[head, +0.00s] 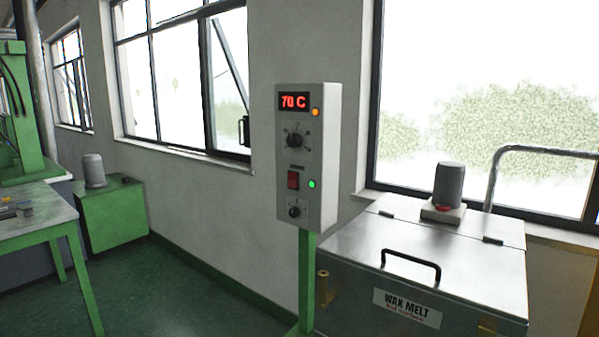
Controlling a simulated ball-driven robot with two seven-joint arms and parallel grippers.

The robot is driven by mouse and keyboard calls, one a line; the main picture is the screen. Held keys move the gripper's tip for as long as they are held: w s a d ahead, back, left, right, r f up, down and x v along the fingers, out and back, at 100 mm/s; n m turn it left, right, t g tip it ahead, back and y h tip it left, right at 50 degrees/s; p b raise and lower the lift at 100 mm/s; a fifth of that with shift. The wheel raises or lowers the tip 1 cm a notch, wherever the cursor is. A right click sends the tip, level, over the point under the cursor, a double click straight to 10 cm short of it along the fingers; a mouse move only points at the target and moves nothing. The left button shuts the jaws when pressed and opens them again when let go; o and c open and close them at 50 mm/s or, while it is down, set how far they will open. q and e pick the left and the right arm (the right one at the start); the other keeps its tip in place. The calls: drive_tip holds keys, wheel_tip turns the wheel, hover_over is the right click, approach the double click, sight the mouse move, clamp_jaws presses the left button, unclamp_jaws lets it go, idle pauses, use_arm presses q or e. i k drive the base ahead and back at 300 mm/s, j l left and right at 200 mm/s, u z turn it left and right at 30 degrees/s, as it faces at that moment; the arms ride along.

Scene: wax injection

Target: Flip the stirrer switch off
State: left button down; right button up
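A white control box (307,157) stands on a green post (307,275) in the middle of the head view. Its red display (294,101) reads 70 C, with an orange lamp (316,112) beside it. Below are a large black knob (294,139), a red rocker switch (293,180) and a small black knob (294,210). A green lamp (312,184) is lit right of the red switch. The switch's label is too small to read, and its tilt cannot be told. Neither of my grippers is in view.
A steel tank (360,245) labelled WAX MELT, with a black lid handle (411,262) and a grey motor (449,184) on top, stands right of the post. A green table (30,228) and a green cabinet (112,212) are at left. The floor (175,295) between is clear.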

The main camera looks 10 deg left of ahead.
sight(292, 182)
drive_tip(key=i+j+z, duration=0.1)
drive_tip(key=i+j, duration=0.2)
drive_tip(key=i, duration=0.15)
drive_tip(key=i+j+z, duration=0.15)
drive_tip(key=i+j, duration=0.2)
drive_tip(key=i, duration=0.1)
